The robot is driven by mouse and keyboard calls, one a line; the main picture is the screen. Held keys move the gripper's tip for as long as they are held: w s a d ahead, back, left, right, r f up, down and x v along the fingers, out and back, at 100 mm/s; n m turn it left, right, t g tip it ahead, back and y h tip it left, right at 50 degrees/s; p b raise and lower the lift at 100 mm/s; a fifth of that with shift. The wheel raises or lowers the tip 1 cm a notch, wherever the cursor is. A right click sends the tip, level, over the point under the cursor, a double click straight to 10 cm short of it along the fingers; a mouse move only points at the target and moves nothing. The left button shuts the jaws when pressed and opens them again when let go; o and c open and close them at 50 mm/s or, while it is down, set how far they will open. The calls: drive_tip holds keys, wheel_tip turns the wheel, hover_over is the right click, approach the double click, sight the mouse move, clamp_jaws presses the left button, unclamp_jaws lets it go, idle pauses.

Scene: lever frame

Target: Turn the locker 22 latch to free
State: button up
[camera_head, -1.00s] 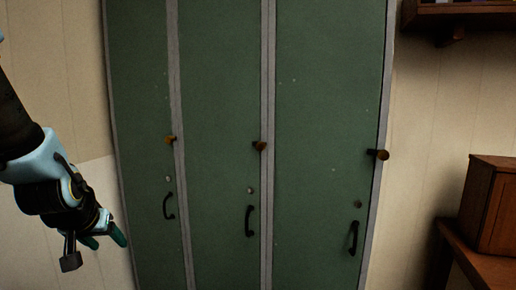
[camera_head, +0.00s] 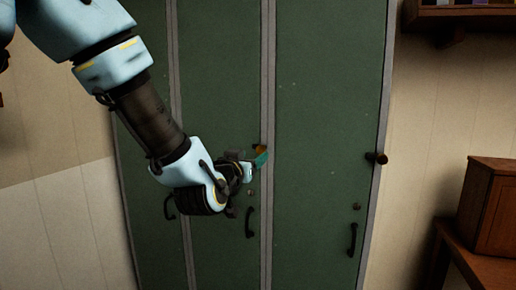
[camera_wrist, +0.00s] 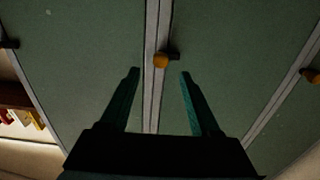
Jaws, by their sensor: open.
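Three tall green locker doors stand side by side, and I can read no numbers on them. The middle latch (camera_head: 261,149), a small amber knob on the grey strip right of the middle door (camera_head: 222,80), is partly covered by my fingertips. My gripper (camera_head: 259,160) is open with teal fingers at this knob. In the wrist view, the amber knob (camera_wrist: 161,61) sits just beyond and between the open fingertips (camera_wrist: 159,73), with no clear contact. A dark latch (camera_head: 377,158) is at the right door's edge. The left door's latch is hidden behind my arm.
Black pull handles (camera_head: 250,222) sit below the latches, with round locks above them. A wooden cabinet (camera_head: 492,205) stands on a wooden surface at the right. A wall shelf (camera_head: 455,16) is at the upper right. The space before the right door is clear.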

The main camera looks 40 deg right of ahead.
sight(260, 150)
drive_tip(key=p+x, duration=0.1)
drive_tip(key=x, duration=0.4)
drive_tip(key=shift+w+d+p, duration=0.25)
drive_tip(key=shift+d+p, duration=0.05)
drive_tip(key=shift+p, duration=0.05)
clamp_jaws()
idle(0.3)
